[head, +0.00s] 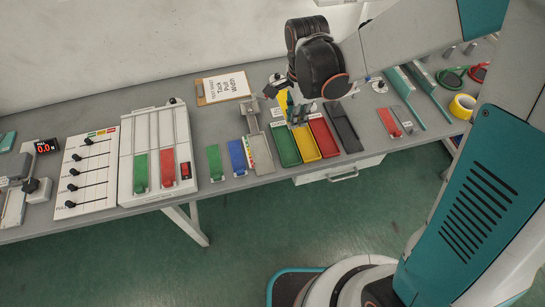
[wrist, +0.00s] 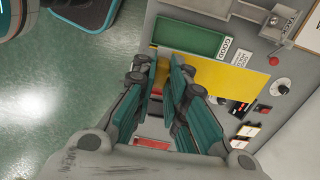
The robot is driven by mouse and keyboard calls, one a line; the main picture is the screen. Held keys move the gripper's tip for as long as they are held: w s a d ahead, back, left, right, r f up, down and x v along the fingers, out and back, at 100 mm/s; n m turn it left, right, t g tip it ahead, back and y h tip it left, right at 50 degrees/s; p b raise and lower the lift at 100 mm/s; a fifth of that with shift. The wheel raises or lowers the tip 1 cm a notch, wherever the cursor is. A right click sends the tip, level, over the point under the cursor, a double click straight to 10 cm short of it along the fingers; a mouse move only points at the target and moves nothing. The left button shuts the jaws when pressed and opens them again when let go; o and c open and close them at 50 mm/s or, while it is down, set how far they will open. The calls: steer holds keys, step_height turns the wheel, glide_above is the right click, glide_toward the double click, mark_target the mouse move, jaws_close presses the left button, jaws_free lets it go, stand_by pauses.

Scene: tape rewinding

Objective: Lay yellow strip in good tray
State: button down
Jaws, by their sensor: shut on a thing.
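My gripper (head: 287,103) is shut on the yellow strip (head: 282,99) and holds it above the back ends of the trays. In the wrist view the strip (wrist: 232,80) spreads out to the right of my gripper's fingers (wrist: 160,75). The good tray is green (head: 284,146); in the wrist view it (wrist: 190,37) lies beyond the strip, with a "GOOD" label beside it. The strip is apart from this tray. In the wrist view the strip hides most of what lies beneath it.
A yellow tray (head: 306,145), a red tray (head: 323,137) and a dark tray (head: 343,127) lie right of the green one. A metal fixture (head: 259,149) stands left of it. A clipboard (head: 223,87) lies behind. A yellow tape roll (head: 463,106) is at the right.

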step_height(320, 180, down, 20)
steer(key=b, duration=1.2)
steer(key=shift+b, duration=0.35)
steer(key=shift+f+b, duration=0.25)
steer(key=shift+b, duration=0.1)
steer(key=c, duration=1.6)
jaws_free()
step_height(320, 180, up, 13)
steer(key=p, duration=0.4)
steer(key=shift+f, duration=0.2)
